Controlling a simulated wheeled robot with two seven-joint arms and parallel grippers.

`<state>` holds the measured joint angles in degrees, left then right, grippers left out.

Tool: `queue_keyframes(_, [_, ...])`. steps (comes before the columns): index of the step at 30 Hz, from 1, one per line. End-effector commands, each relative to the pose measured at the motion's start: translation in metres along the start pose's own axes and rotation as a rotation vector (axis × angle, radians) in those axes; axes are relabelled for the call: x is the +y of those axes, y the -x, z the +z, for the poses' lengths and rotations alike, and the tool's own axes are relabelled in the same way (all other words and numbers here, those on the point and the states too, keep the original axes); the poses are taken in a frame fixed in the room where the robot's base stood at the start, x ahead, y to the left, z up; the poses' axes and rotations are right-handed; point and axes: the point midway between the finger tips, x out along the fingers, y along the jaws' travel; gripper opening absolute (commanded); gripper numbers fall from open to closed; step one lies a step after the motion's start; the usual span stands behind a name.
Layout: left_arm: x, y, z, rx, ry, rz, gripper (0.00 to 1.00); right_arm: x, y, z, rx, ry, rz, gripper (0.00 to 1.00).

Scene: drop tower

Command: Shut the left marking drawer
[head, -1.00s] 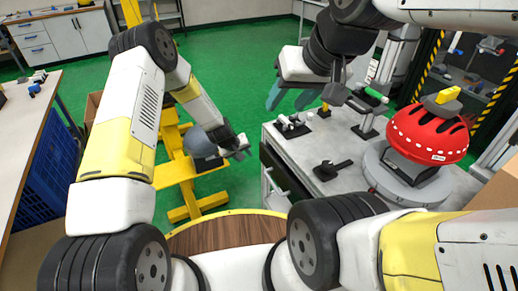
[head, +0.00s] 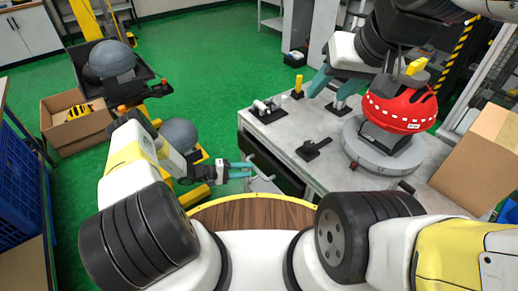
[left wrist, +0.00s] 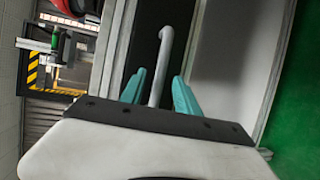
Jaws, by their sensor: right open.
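The grey bench (head: 300,127) has a dark front with a light drawer panel (head: 263,186) and a bar handle (head: 266,166). How far the drawer stands out is hard to tell. My left gripper (head: 244,170) is at the handle with its teal fingers apart. In the left wrist view the grey handle (left wrist: 166,58) runs between the open fingers of the left gripper (left wrist: 160,92), with a gap visible on both sides. My right gripper (head: 330,88) is open and empty above the far part of the bench top.
A red helmet (head: 400,108) sits on a round grey base (head: 383,158) on the bench. A yellow stand with grey domes (head: 110,58) and a cardboard box (head: 74,128) are at left. Green floor lies beyond.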

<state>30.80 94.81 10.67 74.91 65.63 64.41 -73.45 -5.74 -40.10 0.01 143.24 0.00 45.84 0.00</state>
Motion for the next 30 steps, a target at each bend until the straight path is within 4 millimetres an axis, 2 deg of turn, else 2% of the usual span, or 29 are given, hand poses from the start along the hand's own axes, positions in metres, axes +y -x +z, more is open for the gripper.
queue_keyframes(3, [0.0,-0.021,0.001,-0.004,-0.001,0.0,0.38,0.0,0.0,0.0,0.0,0.0,0.0,0.47])
queue_keyframes(9, [-0.001,-0.044,0.001,-0.002,0.0,-0.002,0.38,0.0,0.0,0.0,0.0,0.0,0.0,0.47])
queue_keyframes(19, [-0.001,-0.049,0.0,-0.002,0.0,-0.003,0.38,0.0,0.0,0.0,0.0,0.0,0.0,0.47])
queue_keyframes(20, [-0.001,-0.049,0.0,-0.002,0.0,-0.003,0.36,0.0,0.0,0.0,0.0,0.0,0.0,0.47])
queue_keyframes(25, [0.0,-0.049,0.0,-0.002,0.0,-0.003,0.03,0.0,0.0,0.0,0.0,0.0,0.0,0.47])
queue_keyframes(26, [-0.001,-0.049,0.0,-0.002,0.0,-0.003,0.0,0.0,0.0,0.0,0.0,0.0,0.0,0.47])
queue_keyframes(30, [-0.001,-0.049,0.001,-0.002,0.0,-0.003,0.0,0.0,0.0,0.0,0.0,0.0,0.0,0.47])
